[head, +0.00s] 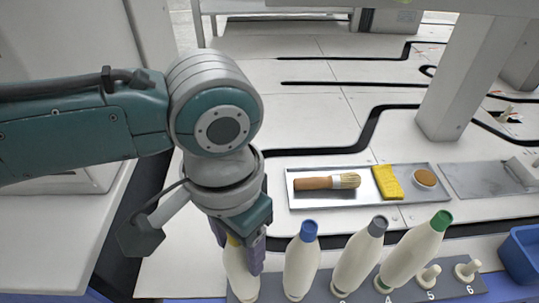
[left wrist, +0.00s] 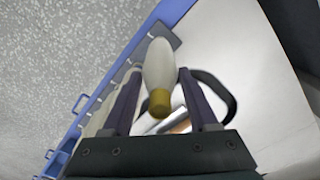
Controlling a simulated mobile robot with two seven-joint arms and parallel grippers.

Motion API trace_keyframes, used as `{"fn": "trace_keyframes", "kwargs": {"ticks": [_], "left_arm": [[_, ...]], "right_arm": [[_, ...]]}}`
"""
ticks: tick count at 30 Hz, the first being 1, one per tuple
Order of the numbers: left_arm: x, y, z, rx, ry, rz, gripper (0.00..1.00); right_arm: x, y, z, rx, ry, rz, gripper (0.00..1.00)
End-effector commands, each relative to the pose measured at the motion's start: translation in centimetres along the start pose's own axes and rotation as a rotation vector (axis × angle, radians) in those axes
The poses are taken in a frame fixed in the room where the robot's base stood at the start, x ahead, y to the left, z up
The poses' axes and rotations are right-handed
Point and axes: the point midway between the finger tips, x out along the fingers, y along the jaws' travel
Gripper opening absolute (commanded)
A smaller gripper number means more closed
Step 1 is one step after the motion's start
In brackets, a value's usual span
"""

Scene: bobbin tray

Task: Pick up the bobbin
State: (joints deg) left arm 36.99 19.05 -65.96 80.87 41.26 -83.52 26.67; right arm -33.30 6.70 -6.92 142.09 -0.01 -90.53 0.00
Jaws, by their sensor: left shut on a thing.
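A cream bobbin with a yellow top (head: 238,275) stands at the left end of a row on a dark grey numbered strip (head: 452,287). My left gripper (head: 246,258) reaches down over it from above and is shut on it. In the left wrist view the bobbin (left wrist: 158,65) lies between the two fingers of my left gripper (left wrist: 159,80), its yellow end toward the palm. I cannot tell whether its base is clear of the strip. Bobbins with a blue top (head: 302,265), a grey top (head: 359,258) and a green top (head: 415,255) stand to its right. My right gripper is not in view.
Two empty pegs (head: 428,274) (head: 467,270) stand at the strip's right end, by labels 5 and 6. Behind is a metal tray (head: 300,201) with a brush (head: 325,182), a yellow item (head: 387,182) and a round tin (head: 425,178). A blue bin (head: 522,253) is at right.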

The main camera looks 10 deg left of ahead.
Motion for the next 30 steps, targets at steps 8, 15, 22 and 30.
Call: {"fn": "trace_keyframes", "kwargs": {"ticks": [8, 15, 22, 30], "left_arm": [[0.01, -0.01, 0.0, 0.0, 0.0, 0.0, 0.16], [0.01, -0.01, 0.01, 0.0, 0.0, 0.0, 0.0], [-0.01, -0.01, -0.01, 0.0, 0.0, 0.0, 0.0], [-0.37, -0.01, -0.01, 0.0, 0.001, 0.0, 0.0]], "right_arm": [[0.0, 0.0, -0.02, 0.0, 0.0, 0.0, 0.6], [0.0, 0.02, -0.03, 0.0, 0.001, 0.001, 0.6], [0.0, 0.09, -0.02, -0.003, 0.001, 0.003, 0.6], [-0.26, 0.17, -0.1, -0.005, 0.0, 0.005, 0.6]]}}
